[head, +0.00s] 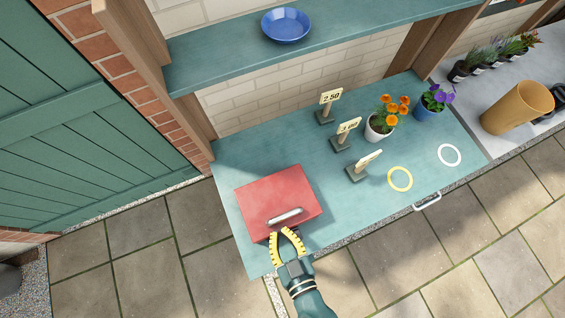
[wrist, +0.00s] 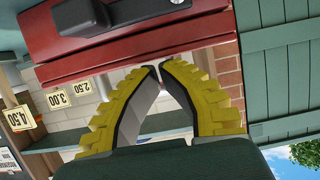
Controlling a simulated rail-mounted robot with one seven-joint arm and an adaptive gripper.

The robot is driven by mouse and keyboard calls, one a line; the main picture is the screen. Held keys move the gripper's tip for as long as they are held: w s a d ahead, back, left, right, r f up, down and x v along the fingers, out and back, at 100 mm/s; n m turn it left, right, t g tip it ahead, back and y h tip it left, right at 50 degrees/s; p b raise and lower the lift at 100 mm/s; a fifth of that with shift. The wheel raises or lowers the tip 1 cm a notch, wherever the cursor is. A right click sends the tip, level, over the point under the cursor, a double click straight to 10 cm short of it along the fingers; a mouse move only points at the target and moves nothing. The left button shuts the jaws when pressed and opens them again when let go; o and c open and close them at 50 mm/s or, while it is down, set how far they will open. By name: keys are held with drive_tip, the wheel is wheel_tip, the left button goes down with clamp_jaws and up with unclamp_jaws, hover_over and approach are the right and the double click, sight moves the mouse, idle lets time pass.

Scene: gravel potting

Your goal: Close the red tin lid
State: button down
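The red tin (head: 275,192) sits at the left front of the teal counter. Its broad red lid face is turned up, with a pale bar handle (head: 285,216) near the front edge. In the wrist view the red tin (wrist: 135,45) fills the upper part, with a dark band along it; I cannot tell how far the lid stands open. My gripper (head: 279,231) is at the tin's front edge, just below the handle. In the wrist view the yellow fingers of my gripper (wrist: 160,68) bend inward until their tips nearly meet, with nothing between them. Contact with the tin is unclear.
Price signs (head: 347,130) stand in the middle of the counter (head: 225,165). Orange (head: 380,125) and purple (head: 430,107) potted flowers stand behind right. Yellow (head: 391,181) and white (head: 441,148) rings lie at the right. A blue bowl (head: 286,27) sits on the shelf above.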

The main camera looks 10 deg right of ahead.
drive_tip(key=shift+s+f, duration=0.15)
drive_tip(key=shift+f, duration=0.4)
idle(0.4)
drive_tip(key=shift+r, duration=0.1)
wheel_tip(320, 180, up, 4)
drive_tip(key=p, duration=0.5)
drive_tip(key=s+f+b, duration=0.1)
drive_tip(key=b, duration=0.2)
drive_tip(key=s+f+b, duration=0.1)
drive_tip(key=f+b, duration=0.1)
drive_tip(key=b, duration=0.1)
drive_tip(key=s+f+b, duration=0.1)
drive_tip(key=b, duration=0.2)
drive_tip(key=shift+s+d+f+b, duration=0.25)
drive_tip(key=shift+s+d+b, duration=0.05)
drive_tip(key=shift+s+b, duration=0.1)
drive_tip(key=shift+s+d+f+b, duration=0.15)
drive_tip(key=shift+s+f, duration=0.15)
drive_tip(key=shift+s, duration=0.35)
drive_tip(key=shift+s+d+f+b, duration=0.1)
drive_tip(key=shift+s+f, duration=0.25)
drive_tip(key=shift+s, duration=0.3)
drive_tip(key=shift+s+d+f+b, duration=0.15)
drive_tip(key=shift+s+f, duration=0.15)
drive_tip(key=shift+s, duration=0.35)
